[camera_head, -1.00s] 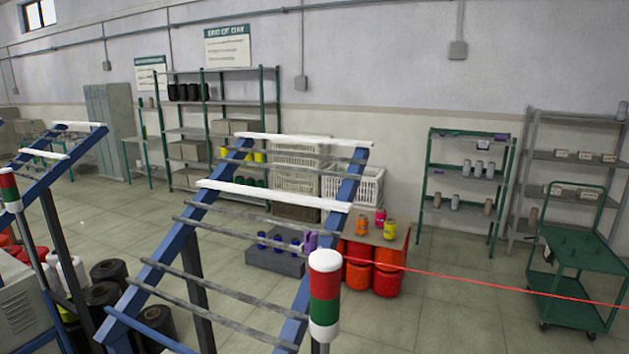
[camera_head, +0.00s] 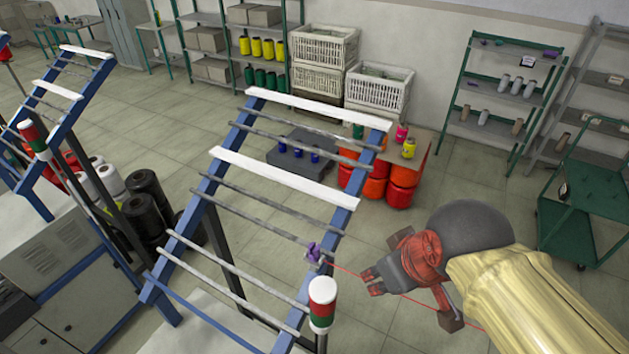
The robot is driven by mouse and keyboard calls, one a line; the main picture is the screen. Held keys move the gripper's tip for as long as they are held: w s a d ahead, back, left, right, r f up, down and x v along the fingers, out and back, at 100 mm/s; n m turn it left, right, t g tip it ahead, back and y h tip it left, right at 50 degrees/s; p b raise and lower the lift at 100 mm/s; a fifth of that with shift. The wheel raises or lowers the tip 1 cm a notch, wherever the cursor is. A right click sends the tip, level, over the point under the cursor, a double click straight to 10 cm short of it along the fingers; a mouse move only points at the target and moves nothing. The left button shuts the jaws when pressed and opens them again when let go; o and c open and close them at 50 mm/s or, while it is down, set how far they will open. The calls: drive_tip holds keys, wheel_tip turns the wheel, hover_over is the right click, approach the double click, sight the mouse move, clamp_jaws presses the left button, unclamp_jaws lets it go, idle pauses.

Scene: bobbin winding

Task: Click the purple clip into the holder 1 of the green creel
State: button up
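A purple clip (camera_head: 314,252) sits at the right side rail of the near blue sloped rack (camera_head: 338,228), by the end of a grey rod. A thin red line runs from near it to the lower right, past my gripper. My gripper (camera_head: 370,281) is right of the clip and a little lower in the picture, apart from it. Its dark fingers point left; I cannot tell how far they are parted, and I see nothing held. A green-framed rack (camera_head: 468,75) stands at the back right with small bobbins and purple pieces on top. No holder number is readable.
A red, white and green signal light (camera_head: 322,301) stands close below the clip. Red-orange drums (camera_head: 402,184) under a board stand behind the blue rack. A green cart (camera_head: 585,200) is at the right. Floor between drums and cart is clear.

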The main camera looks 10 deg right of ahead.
drive_tip(key=w+a+r+n+g+p, duration=0.2)
drive_tip(key=w+a+r+n, duration=0.25)
drive_tip(key=n, duration=0.45)
drive_tip(key=n+g, duration=0.3)
drive_tip(key=n, duration=1.1)
approach(314, 246)
drive_tip(key=shift+s+d, duration=0.25)
drive_tip(key=shift+d, duration=0.05)
drive_tip(key=shift+w+a+f+n+b, duration=0.1)
drive_tip(key=shift+w+a+n+b, duration=0.25)
drive_tip(key=shift+n, duration=0.55)
drive_tip(key=shift+s+f+b, duration=0.1)
drive_tip(key=shift+f+b, duration=2.9)
drive_tip(key=shift+f, duration=1.5)
drive_tip(key=shift+c, duration=0.5)
clamp_jaws()
drive_tip(key=shift+r, duration=0.15)
drive_tip(key=shift+r+p, duration=1.7)
drive_tip(key=shift+r, duration=0.45)
